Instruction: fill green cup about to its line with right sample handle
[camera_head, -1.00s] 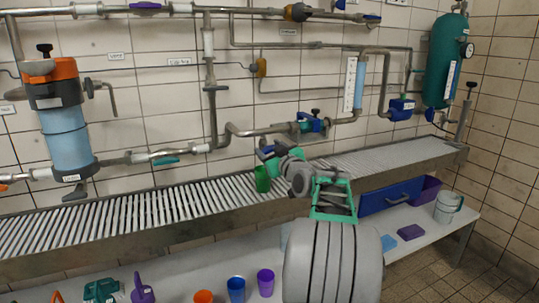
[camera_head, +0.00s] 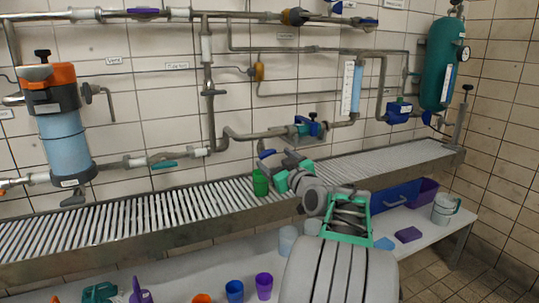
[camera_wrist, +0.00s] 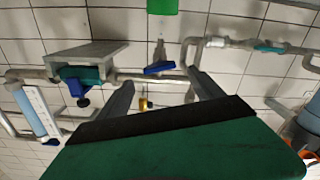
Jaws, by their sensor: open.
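The green cup (camera_head: 260,183) stands upright on the slatted drain grate under a tap. It also shows at the top edge of the wrist view (camera_wrist: 162,6), cut off. A blue sample handle (camera_head: 266,153) is just above the cup. The wrist view, which looks upside down, shows this handle (camera_wrist: 158,68) beyond and between the two fingertips. My gripper (camera_head: 280,165) is just right of the cup, apart from it. Its fingers (camera_wrist: 160,82) are spread with nothing between them. The cup's line and fill level cannot be made out.
A blue valve (camera_head: 308,127) sits on the pipe to the right, near a sight glass (camera_head: 352,88). A teal lever (camera_head: 164,165) is to the left. Blue (camera_head: 234,291) and purple (camera_head: 264,286) cups stand on the lower shelf. The grate left of the green cup is clear.

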